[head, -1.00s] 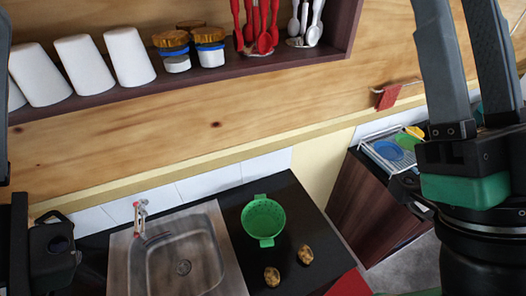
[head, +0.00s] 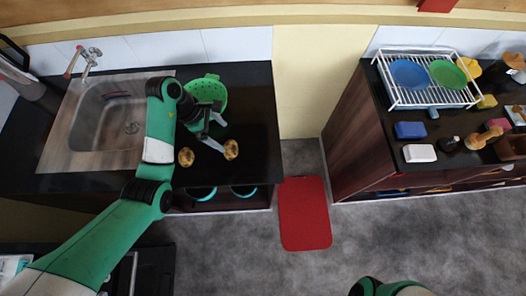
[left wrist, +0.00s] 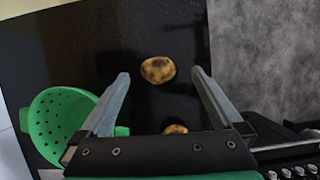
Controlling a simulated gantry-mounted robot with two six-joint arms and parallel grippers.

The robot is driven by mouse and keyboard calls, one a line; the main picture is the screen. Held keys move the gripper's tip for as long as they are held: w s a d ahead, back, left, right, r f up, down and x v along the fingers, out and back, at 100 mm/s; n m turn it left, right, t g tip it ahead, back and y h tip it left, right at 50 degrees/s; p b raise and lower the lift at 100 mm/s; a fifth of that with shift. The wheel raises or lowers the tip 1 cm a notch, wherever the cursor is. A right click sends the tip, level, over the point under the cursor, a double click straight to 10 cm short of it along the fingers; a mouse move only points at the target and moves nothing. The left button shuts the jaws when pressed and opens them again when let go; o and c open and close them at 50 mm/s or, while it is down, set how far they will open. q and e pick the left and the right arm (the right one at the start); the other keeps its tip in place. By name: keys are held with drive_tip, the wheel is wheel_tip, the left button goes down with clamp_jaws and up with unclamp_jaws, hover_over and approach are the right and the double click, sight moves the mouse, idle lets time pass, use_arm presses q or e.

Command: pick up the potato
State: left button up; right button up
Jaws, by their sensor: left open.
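Two brown mottled potatoes lie on the black counter in the head view, one on the right (head: 231,149) and one on the left (head: 186,156). My left gripper (head: 221,136) is open and empty above the counter, its fingers pointing toward the right potato. In the left wrist view, one potato (left wrist: 158,69) shows between the open fingertips, apart from both. Another potato (left wrist: 175,129) sits close to the palm, partly hidden by it. My right gripper is out of view.
A green colander (head: 211,91) stands behind the left gripper, partly covered by it. A metal sink (head: 108,121) is to the left. The counter's front and right edges drop to the floor, where a red mat (head: 304,213) lies. A dish rack (head: 431,82) stands on the right counter.

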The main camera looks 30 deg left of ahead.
sight(228, 148)
use_arm(q)
drive_tip(key=f, duration=0.2)
drive_tip(key=f+b, duration=0.1)
drive_tip(key=f, duration=0.2)
drive_tip(key=a+f+b, duration=0.1)
drive_tip(key=f, duration=0.2)
drive_tip(key=shift+a, duration=0.1)
drive_tip(key=b+x, duration=0.2)
drive_tip(key=x, duration=0.3)
drive_tip(key=shift+s+f, duration=0.15)
drive_tip(key=shift+n, duration=0.3)
drive_tip(key=c, duration=1.1)
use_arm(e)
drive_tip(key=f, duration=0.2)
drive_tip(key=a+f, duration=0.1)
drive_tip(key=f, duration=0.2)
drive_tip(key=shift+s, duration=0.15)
